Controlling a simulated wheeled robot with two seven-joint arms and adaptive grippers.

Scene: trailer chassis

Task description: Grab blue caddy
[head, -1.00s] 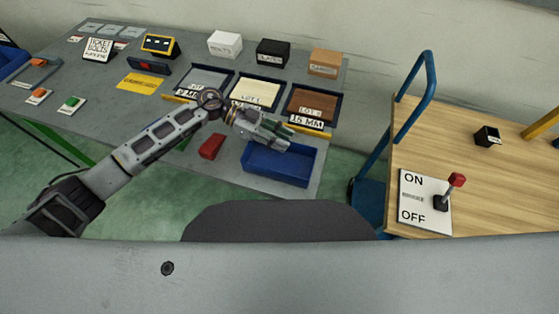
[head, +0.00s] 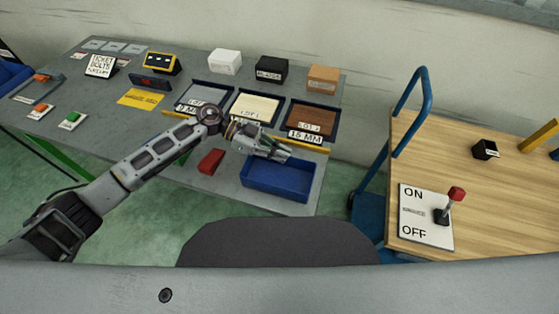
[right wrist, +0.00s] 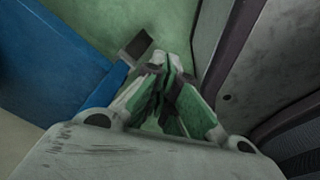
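The blue caddy (head: 283,191) is an open, shallow rectangular tray near the front right of the grey bench in the head view. My left gripper (head: 287,152) is over the caddy's back edge. Its fingers overlap the rim in the picture, and I cannot tell whether they touch it. The gap between the left fingers is too small to judge. My right gripper (right wrist: 168,75) shows in the right wrist view with its fingers close together and nothing seen between them, over green floor. It is not seen in the head view.
A red block (head: 210,161) lies left of the caddy. Behind are the lot trays, including the brown one (head: 335,121), and several boxes along the wall. A blue-handled cart (head: 375,199) and a wooden table (head: 430,140) with an ON/OFF lever (head: 447,208) stand to the right.

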